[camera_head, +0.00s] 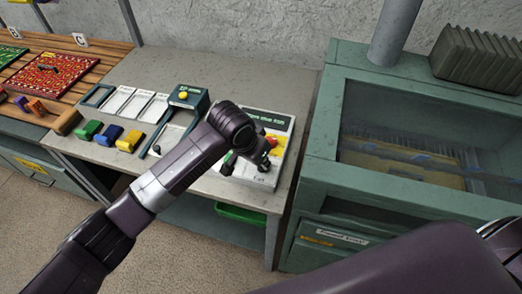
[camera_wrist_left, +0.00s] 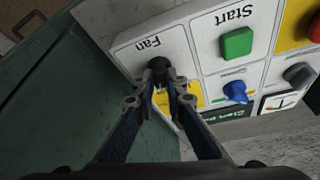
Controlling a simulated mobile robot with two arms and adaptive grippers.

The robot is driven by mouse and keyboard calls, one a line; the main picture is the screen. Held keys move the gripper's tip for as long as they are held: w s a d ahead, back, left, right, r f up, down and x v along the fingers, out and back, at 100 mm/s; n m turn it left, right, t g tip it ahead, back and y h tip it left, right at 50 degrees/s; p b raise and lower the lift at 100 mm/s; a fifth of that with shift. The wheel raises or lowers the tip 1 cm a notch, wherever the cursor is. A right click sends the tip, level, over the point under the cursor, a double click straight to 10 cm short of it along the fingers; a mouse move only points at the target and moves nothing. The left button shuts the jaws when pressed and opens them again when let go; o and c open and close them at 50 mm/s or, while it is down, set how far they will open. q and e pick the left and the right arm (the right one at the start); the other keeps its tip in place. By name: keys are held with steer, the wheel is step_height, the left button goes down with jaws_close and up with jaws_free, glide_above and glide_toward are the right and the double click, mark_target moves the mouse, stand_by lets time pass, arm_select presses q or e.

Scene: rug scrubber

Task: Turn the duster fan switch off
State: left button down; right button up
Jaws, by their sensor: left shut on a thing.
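The fan switch (camera_wrist_left: 159,64) is a small black knob on the white control panel (camera_wrist_left: 135,58), beside the label "Fan", which reads upside down in the left wrist view. My left gripper (camera_wrist_left: 164,82) is shut on this knob, with one finger on each side of it. The knob's setting cannot be told, as the fingers cover part of it. In the head view the control panel (camera_head: 283,124) lies on the grey bench, partly hidden by my left arm. My right gripper is out of view.
A green Start button (camera_wrist_left: 236,43), a blue knob (camera_wrist_left: 235,91) and a grey knob (camera_wrist_left: 298,75) sit close by on the panel. A green glass-topped cabinet (camera_head: 345,85) stands right of the bench. Coloured blocks (camera_head: 108,134) lie on the bench's left.

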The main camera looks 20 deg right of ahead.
arm_select(q)
steer(key=n+p, duration=0.2)
steer(key=p, duration=0.1)
steer(key=shift+s+d+r+n+t+y, duration=0.1)
steer(key=shift+r+n+t+y, duration=0.2)
steer(key=shift+n+t, duration=0.1)
steer(key=shift+f+n+p, duration=0.15)
steer(key=shift+n+p, duration=0.35)
steer(key=shift+n, duration=0.1)
steer(key=c, duration=2)
jaws_free()
steer(key=shift+f, duration=0.1)
steer(key=shift+o, duration=0.2)
steer(key=v, duration=1.2)
steer(key=shift+d, duration=0.3)
steer(key=shift+s, duration=0.15)
